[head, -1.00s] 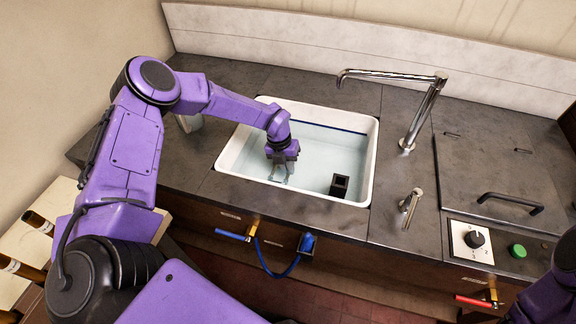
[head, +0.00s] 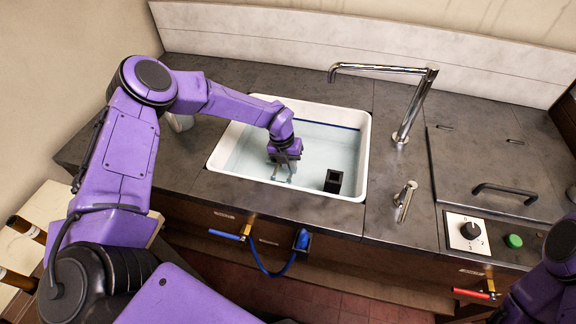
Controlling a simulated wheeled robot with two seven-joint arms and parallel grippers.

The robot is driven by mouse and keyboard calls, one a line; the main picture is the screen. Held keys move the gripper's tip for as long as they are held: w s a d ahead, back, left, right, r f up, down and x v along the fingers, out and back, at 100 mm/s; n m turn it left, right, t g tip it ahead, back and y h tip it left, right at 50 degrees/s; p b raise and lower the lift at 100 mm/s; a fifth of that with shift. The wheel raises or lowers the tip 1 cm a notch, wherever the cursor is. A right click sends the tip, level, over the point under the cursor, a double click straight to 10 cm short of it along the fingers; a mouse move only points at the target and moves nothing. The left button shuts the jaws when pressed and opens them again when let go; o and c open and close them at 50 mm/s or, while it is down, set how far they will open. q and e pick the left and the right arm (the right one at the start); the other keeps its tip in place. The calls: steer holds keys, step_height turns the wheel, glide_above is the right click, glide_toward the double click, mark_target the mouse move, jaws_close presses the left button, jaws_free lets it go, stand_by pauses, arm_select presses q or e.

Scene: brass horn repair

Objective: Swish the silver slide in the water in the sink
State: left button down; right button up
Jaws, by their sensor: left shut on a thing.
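The white sink (head: 365,150) is set in the dark counter and holds clear, pale water (head: 325,150). My left gripper (head: 283,172) reaches down into the sink, left of its middle, with its fingers at or below the water. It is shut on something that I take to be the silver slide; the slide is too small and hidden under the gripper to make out. My right arm shows only at the lower right edge, and its gripper is out of view.
A black square block (head: 333,181) stands in the sink, right of my left gripper. A chrome faucet (head: 412,105) and a short tap (head: 405,195) stand to the right. A lid with a handle (head: 504,190) lies farther right. A pale cup (head: 180,122) is behind my left arm.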

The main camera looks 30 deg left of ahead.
arm_select(q)
steer(key=shift+a, duration=0.1)
steer(key=shift+s+a, duration=0.2)
steer(key=shift+a, duration=0.5)
steer(key=shift+s+a, duration=0.2)
steer(key=shift+a, duration=0.5)
steer(key=shift+d, duration=0.15)
steer(key=shift+w+d+b, duration=0.2)
steer(key=shift+d+b, duration=0.05)
steer(key=shift+d, duration=0.45)
steer(key=shift+w+d+b, duration=0.2)
steer(key=shift+d, duration=0.45)
steer(key=shift+a, duration=0.15)
steer(key=shift+s+a, duration=0.2)
steer(key=shift+a, duration=0.5)
steer(key=shift+s+a, duration=0.2)
steer(key=shift+a, duration=0.45)
steer(key=shift+d, duration=0.15)
steer(key=shift+w+d+b, duration=0.2)
steer(key=shift+d, duration=0.5)
steer(key=shift+w+d+b, duration=0.2)
steer(key=shift+d, duration=0.45)
steer(key=shift+a, duration=0.15)
